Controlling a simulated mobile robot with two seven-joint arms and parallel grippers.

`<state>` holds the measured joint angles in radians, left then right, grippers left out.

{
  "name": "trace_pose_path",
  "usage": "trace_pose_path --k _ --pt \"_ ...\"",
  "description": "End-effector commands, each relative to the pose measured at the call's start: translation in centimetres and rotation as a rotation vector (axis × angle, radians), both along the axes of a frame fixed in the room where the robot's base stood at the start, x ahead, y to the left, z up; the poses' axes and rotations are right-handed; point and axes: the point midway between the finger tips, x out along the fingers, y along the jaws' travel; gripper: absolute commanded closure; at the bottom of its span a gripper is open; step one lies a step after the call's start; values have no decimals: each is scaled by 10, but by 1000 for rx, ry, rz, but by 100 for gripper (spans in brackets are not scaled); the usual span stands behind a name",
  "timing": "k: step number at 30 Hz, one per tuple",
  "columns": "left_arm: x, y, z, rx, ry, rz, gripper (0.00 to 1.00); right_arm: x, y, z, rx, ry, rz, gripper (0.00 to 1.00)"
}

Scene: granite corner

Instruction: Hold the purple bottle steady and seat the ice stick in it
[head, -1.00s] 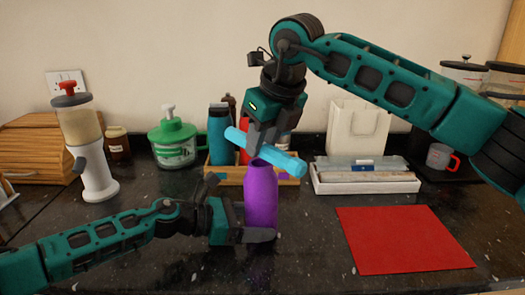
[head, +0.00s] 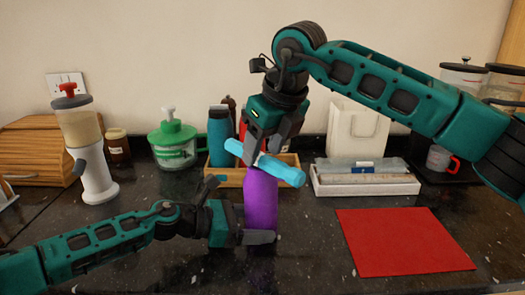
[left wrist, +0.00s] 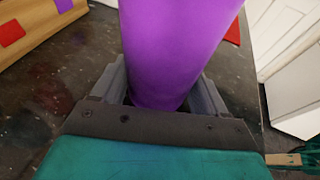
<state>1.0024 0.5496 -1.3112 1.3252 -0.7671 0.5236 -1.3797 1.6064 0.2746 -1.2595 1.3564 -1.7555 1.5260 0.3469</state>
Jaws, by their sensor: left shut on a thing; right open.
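The purple bottle (head: 261,205) stands upright on the dark counter. My left gripper (head: 258,228) is shut on it from the left, low on its body; the left wrist view shows the bottle (left wrist: 170,45) between the two fingers (left wrist: 160,95). The ice stick (head: 282,171) is a light blue cylinder, tilted down to the right across the top of the bottle, not upright in it. It hides the bottle's mouth. My right gripper (head: 267,145) is open at the stick's left half, close to it; whether a finger touches the stick I cannot tell.
A wooden tray (head: 226,176) with bottles stands behind the purple bottle. A white box (head: 365,185) and a white bag (head: 357,128) are at the back right. A red mat (head: 402,240) lies at right front. A green-lidded container (head: 175,145) and a white dispenser (head: 95,160) stand left.

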Motion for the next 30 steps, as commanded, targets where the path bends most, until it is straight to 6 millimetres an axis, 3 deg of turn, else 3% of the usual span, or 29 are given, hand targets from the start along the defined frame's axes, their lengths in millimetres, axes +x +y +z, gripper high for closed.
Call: trace_pose_path --k 9,15,30 --pt "0 0 0 0 0 1 44 -20 -16 64 2 -5 0 45" --pt "0 0 0 0 0 0 44 -29 -24 90 0 -4 0 45" --pt "0 0 0 0 0 0 44 -32 -26 99 0 -1 1 45"
